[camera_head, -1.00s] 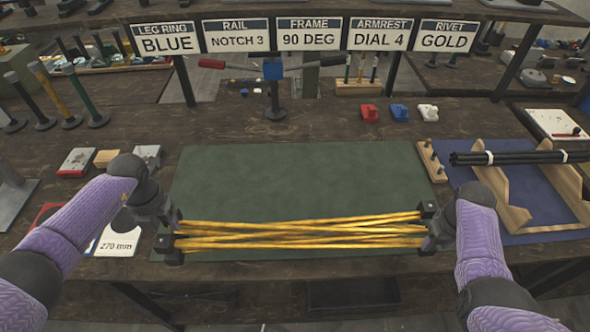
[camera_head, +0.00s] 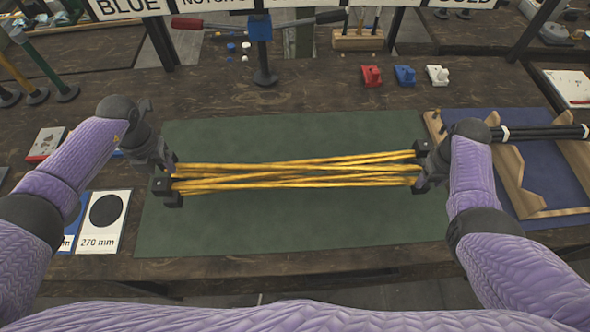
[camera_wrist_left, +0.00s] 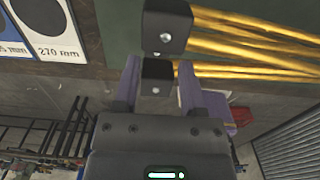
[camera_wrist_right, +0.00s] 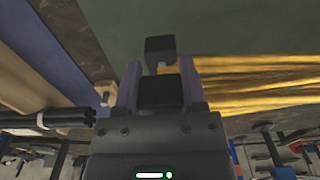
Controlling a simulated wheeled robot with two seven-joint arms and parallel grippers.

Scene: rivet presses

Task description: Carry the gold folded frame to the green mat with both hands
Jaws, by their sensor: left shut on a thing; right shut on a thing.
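The gold folded frame (camera_head: 295,173) is a bundle of long gold rods with black blocks at both ends. It spans level between my two grippers, over the green mat (camera_head: 300,226) in the head view. My left gripper (camera_head: 166,172) is shut on its left end, and the black end blocks (camera_wrist_left: 165,28) show in the left wrist view. My right gripper (camera_head: 424,168) is shut on its right end, with black blocks (camera_wrist_right: 160,52) in the right wrist view. Mat shows in front of and behind the frame. Its exact height above the mat is hard to tell.
A blue mat (camera_head: 536,175) with a wooden cradle (camera_head: 518,198) holding black rods lies to the right. Cards, one marked 270 mm (camera_head: 104,224), lie at the left.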

